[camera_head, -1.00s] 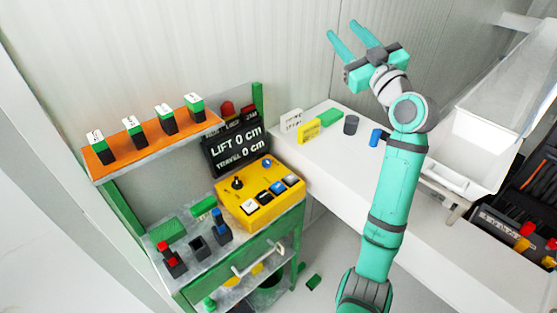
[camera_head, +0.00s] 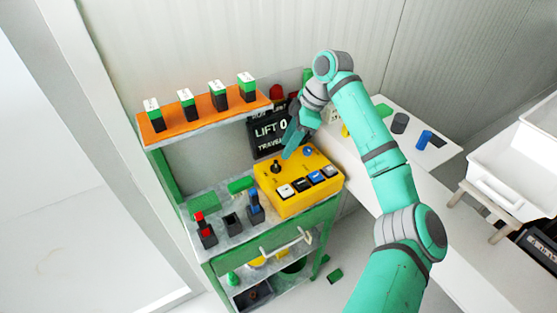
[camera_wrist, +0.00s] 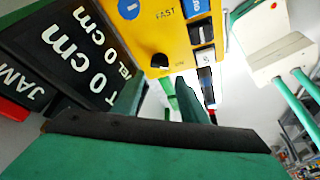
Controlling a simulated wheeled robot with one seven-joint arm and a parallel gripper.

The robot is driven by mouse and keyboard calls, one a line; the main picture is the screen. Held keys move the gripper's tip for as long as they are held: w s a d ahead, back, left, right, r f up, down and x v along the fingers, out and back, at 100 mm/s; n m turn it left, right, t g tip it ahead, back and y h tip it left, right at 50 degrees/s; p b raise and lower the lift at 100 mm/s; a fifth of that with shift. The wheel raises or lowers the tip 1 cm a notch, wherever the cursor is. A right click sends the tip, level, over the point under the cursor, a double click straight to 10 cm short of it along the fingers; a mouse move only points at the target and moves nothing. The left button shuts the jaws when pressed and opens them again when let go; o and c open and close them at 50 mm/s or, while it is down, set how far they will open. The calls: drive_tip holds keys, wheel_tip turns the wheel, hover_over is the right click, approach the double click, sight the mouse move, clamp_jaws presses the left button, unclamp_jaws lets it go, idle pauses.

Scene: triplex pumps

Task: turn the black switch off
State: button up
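A small black switch with a round knob (camera_head: 276,166) stands on the yellow control box (camera_head: 305,172). In the wrist view a green finger (camera_wrist: 190,103) reaches toward the panel, and nothing held is visible.
A black display (camera_head: 265,132) stands behind the box, partly hidden by my gripper. Red (camera_head: 205,230), black (camera_head: 232,224) and blue (camera_head: 255,207) levers stand left of it. An orange shelf (camera_head: 165,137) carries several blocks above. The white counter (camera_head: 370,170) is to the right.

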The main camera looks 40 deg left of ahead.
sight(276, 164)
drive_tip(key=x, duration=0.7)
drive_tip(key=shift+a+f, duration=0.15)
drive_tip(key=shift+f, duration=0.15)
